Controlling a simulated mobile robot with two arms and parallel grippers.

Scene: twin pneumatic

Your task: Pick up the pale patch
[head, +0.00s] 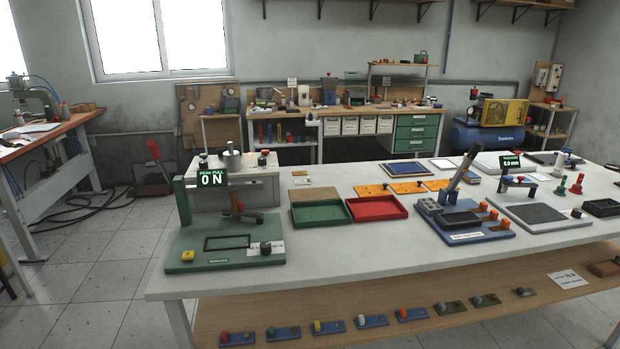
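I cannot single out the pale patch with certainty. A small flat pale piece (443,163) lies toward the back of the white table (360,265), right of a dark blue panel. Neither of my grippers is in view, and nothing is being held in sight.
A green test stand (218,252) reads 0 N at the left. A green tray (320,214) and red tray (376,208) sit mid-table, with orange plates (376,190) behind. A blue fixture (465,236) with a raised lever stands right. Bare table lies in front.

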